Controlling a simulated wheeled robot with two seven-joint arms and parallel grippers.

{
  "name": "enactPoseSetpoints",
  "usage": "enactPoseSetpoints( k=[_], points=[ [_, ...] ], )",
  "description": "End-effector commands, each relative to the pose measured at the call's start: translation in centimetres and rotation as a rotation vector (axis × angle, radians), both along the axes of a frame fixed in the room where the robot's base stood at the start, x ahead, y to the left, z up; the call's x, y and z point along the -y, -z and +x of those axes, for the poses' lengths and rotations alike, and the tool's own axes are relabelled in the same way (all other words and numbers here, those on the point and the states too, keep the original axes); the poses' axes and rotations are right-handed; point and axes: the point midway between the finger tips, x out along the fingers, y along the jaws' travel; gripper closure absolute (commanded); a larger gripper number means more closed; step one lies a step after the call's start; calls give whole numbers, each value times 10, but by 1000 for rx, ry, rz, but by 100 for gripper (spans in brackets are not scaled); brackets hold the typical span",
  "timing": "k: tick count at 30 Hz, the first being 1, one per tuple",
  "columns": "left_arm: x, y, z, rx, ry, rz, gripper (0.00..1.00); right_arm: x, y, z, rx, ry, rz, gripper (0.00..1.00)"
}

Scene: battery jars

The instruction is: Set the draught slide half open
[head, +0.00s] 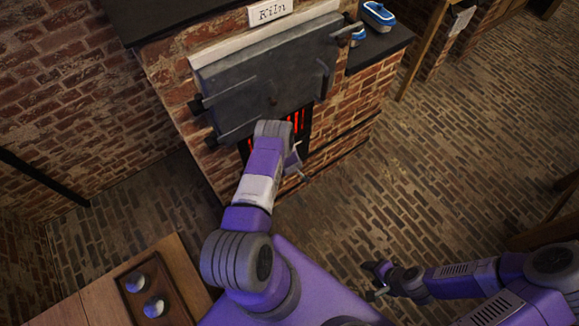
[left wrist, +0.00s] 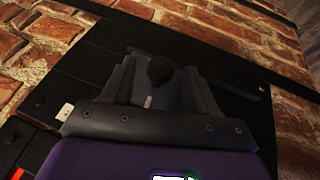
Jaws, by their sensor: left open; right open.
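In the left wrist view, a dark round knob (left wrist: 159,68) shows between the fingers of my left gripper (left wrist: 162,76). The fingers are open, one on each side of it; I cannot tell whether they touch it. Behind is a flat black metal plate (left wrist: 95,68) on the brick wall, seemingly the draught slide's. How far the slide is open cannot be told. My right gripper (head: 378,280) is open and empty, low at the right.
Orange-red bars (head: 298,121) glow below the grey kiln door. A dark ledge (head: 378,46) right of the kiln bears blue-and-white objects (head: 378,13). A wooden table (head: 178,262) with a tray stands at lower left. The brick floor (head: 440,150) at the right is largely clear.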

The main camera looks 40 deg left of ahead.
Motion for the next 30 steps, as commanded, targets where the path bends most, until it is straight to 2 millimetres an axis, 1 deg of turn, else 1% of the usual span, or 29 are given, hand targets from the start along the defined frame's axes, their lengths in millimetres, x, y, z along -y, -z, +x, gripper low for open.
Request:
enactPoseSetpoints(
  k=[8, 9, 20, 21, 26, 30],
  points=[
    [-1, 1, 1, 0, 0, 0, 42, 0, 0, 0, 0, 0, 0, 44],
    [-1, 1, 1, 0, 0, 0, 43, 0, 0, 0, 0, 0, 0, 44],
    [-1, 1, 1, 0, 0, 0, 98, 0, 0, 0, 0, 0, 0, 44],
    [0, 1, 1, 1, 0, 0, 100, 0, 0, 0, 0, 0, 0, 44],
    [0, 1, 1, 1, 1, -1, 100, 0, 0, 0, 0, 0, 0, 44],
    [6, 1, -6, -4, 22, -2, 100, 0, -3, 0, 0, 0, 0, 44]
  ],
)
